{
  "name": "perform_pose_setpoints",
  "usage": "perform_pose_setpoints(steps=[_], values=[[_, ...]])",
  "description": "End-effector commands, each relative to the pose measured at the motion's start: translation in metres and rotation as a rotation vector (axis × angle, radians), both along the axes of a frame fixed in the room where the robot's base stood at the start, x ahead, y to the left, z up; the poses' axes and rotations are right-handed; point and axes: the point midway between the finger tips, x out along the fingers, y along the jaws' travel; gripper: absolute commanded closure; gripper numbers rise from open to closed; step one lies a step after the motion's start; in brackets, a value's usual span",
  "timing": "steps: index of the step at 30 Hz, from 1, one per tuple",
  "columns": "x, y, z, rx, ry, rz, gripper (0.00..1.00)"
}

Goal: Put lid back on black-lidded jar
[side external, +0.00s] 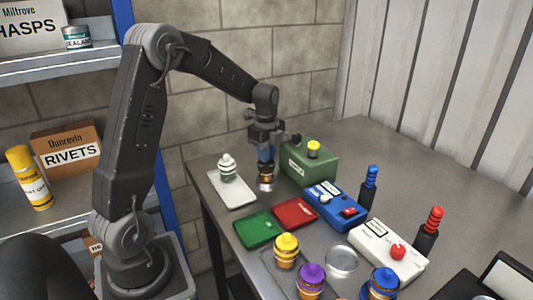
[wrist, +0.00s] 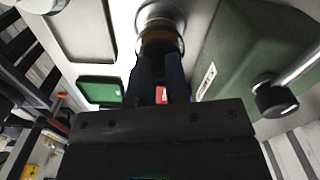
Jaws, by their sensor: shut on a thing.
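My gripper (side external: 266,163) points down over the table, its fingers shut at the top of a small jar (side external: 266,183) with an amber-brown band and a silvery lower part. In the wrist view the fingers (wrist: 161,62) close at the near side of the jar's brown band (wrist: 162,42), with a round silvery part beyond. The black lid is mostly hidden between the fingers. I cannot tell whether it is seated on the jar or just above it.
A white tray (side external: 243,198) with a white-lidded jar (side external: 227,170) is at left. A green box (side external: 318,166) stands close behind at right. Green (side external: 259,229) and red (side external: 295,212) trays and a blue device (side external: 334,205) lie in front. Yellow-, purple- and blue-lidded jars stand nearer the camera.

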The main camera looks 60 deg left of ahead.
Motion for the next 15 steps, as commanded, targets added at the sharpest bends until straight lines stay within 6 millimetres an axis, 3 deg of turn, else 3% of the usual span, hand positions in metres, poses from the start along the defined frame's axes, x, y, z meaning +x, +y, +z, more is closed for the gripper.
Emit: perform_pose_setpoints(steps=[2,3,9,11,15], values=[[0.0000,0.0000,0.0000,0.000,0.000,0.000,1.00],[0.0000,0.0000,0.0000,0.000,0.000,0.000,0.81],[0.0000,0.0000,0.0000,0.000,0.000,0.000,0.62],[0.0000,0.0000,0.0000,0.000,0.000,0.000,0.56],[0.0000,0.0000,0.0000,0.000,0.000,0.000,0.55]])
